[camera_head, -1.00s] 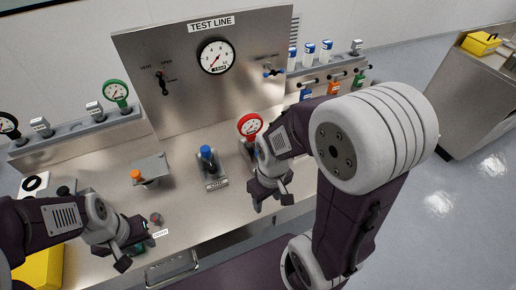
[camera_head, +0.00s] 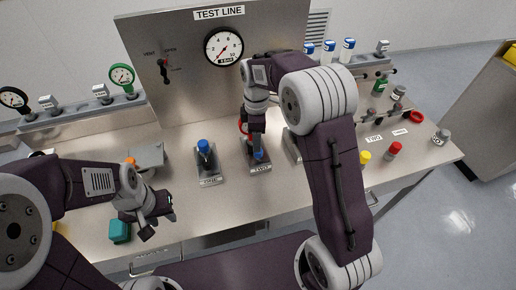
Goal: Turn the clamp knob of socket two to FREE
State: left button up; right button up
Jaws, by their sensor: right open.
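Socket two (camera_head: 260,170), a grey block with a label reading TWO, stands on the bench right of socket one (camera_head: 209,180). Its blue clamp knob (camera_head: 260,156) shows just below my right gripper (camera_head: 257,148). The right gripper is open and points down at the knob; I cannot tell whether it touches it. The knob's setting is not readable. A red gauge (camera_head: 242,127) at socket two is mostly hidden behind the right gripper. My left gripper (camera_head: 157,216) is open and empty near the bench's front edge, right of a teal block (camera_head: 120,231).
The upright TEST LINE panel (camera_head: 190,60) stands close behind. A yellow-capped (camera_head: 364,158) and a red-capped part (camera_head: 394,150) sit on the right, beyond my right arm. A green gauge (camera_head: 122,76) stands at the back left.

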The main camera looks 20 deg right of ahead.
jog(key=f, duration=0.5)
jog(key=shift+w+d+f, duration=0.2)
jog(key=shift+d, duration=0.15)
jog(key=shift+s+a+f, duration=0.1)
jog(key=shift+a+f, duration=0.15)
jog(key=shift+f, duration=0.25)
jog(key=shift+d, duration=0.1)
jog(key=shift+c, duration=1)
grip_shut()
pick_arm(q)
jog(key=shift+w+d+r, duration=0.2)
jog(key=shift+d+r, duration=0.05)
jog(key=shift+r, duration=0.05)
